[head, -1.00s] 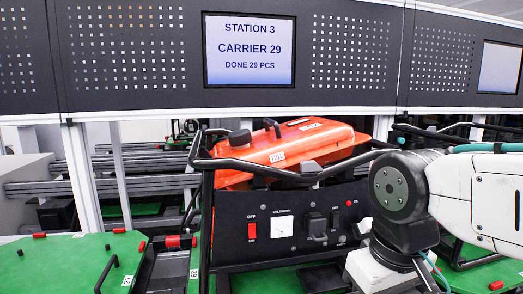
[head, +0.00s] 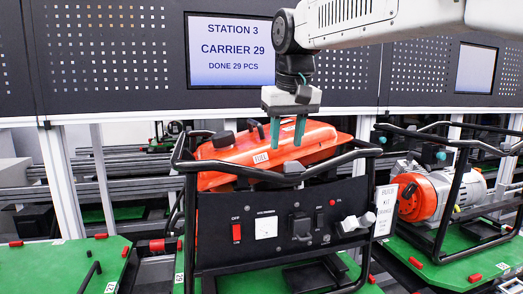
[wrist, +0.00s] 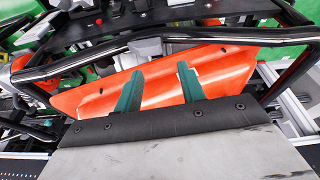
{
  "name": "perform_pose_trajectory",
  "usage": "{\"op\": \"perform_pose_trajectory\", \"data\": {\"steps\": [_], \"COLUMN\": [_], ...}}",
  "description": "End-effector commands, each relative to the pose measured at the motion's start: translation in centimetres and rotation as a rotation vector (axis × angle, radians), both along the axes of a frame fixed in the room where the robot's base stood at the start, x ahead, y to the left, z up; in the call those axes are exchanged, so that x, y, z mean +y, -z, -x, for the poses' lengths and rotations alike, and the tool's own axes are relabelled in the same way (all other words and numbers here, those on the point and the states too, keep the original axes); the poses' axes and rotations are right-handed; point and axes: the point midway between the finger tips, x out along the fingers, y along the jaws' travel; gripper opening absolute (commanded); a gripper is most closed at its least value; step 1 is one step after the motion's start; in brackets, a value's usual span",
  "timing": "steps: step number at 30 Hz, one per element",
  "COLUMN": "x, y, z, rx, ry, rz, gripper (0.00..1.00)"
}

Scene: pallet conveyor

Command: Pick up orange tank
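The orange tank (head: 275,157) sits at a slant in the top of a black tube frame (head: 331,156), behind the control panel (head: 260,228). It has a black cap and a small black handle at its left part. My gripper (head: 287,144) points down at the tank, right of the handle. Its two teal fingers are apart, with nothing seen held between them. In the wrist view the fingers of my gripper (wrist: 160,70) overlap the orange tank (wrist: 215,70). Whether they touch it I cannot tell.
A frame tube (wrist: 230,36) crosses close to the fingers in the wrist view. A dark panel with a station screen (head: 235,50) is behind. An empty-looking green pallet (head: 50,268) is at left.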

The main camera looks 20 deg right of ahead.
Motion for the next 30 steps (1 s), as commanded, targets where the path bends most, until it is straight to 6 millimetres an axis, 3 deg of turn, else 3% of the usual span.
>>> {"op": "perform_pose_trajectory", "data": {"steps": [1,3,6,10,17,30], "x": [0.1,0.2,0.4,0.6,0.7,0.6], "y": [-1.3,-3.1,-5.0,-6.4,-6.7,-1.4], "z": [-3.1,-6.7,-11.2,-15.2,-17.6,-19.8], "rx": [-0.015,-0.038,-0.069,-0.099,-0.117,-0.115], "ry": [0.003,0.011,0.018,0.026,0.032,0.032], "rz": [0.004,0.007,0.011,0.014,0.016,0.017], "gripper": [0.40,0.40,0.40,0.40,0.40,0.40]}}
